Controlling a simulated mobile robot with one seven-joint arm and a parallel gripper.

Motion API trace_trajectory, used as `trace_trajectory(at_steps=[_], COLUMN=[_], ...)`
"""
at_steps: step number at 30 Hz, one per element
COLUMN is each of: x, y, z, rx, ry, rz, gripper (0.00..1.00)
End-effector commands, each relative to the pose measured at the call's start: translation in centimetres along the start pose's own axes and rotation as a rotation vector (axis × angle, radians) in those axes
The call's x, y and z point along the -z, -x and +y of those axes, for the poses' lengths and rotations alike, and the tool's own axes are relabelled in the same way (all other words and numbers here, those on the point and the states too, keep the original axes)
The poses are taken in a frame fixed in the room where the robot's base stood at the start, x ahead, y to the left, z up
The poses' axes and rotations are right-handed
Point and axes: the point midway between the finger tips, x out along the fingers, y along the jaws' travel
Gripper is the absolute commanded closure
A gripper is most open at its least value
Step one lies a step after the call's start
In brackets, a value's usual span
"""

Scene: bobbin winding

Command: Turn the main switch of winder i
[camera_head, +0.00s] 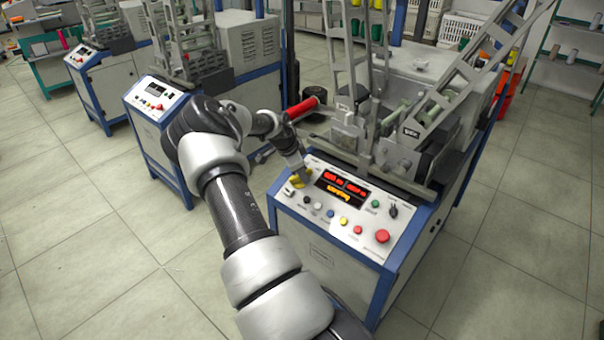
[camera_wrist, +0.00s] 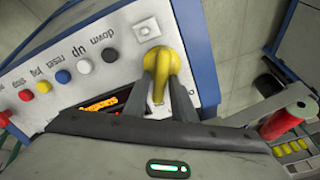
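The yellow main switch (camera_head: 298,181) sits at the upper left of the winder's white control panel (camera_head: 318,221). It also shows in the wrist view as a yellow rotary knob (camera_wrist: 160,60) with a raised handle. My gripper (camera_wrist: 166,84) reaches down to it, with one dark finger on each side of the handle, closed on it. In the head view my gripper (camera_head: 297,164) partly covers the switch. The panel's display (camera_head: 342,186) is lit with red figures and an amber word below. The exact contact at the fingertips is partly hidden.
Close to the switch are small push buttons, with a red emergency knob (camera_head: 382,236) at the panel's right. A red spool (camera_head: 302,108) sticks out behind my wrist. The winder's metal frame (camera_head: 415,130) rises behind the panel. Another winder (camera_head: 155,105) stands at left.

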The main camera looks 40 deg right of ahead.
Motion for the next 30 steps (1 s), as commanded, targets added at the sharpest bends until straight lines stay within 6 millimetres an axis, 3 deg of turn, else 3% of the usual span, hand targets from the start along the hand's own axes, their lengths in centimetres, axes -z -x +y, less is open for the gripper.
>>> trace_trajectory(at_steps=[1, 4, 17, 30], x=[0.00, 0.00, 0.00, -0.20], y=[0.02, 0.02, 0.07, 0.04], z=[0.00, 0.00, -0.23, -0.94], rx=[0.000, 0.000, 0.002, 0.005], ry=[0.000, 0.000, 0.071, 0.431], rz=[0.000, 0.000, 0.000, -0.001], gripper=[0.86, 1.00, 1.00, 1.00])
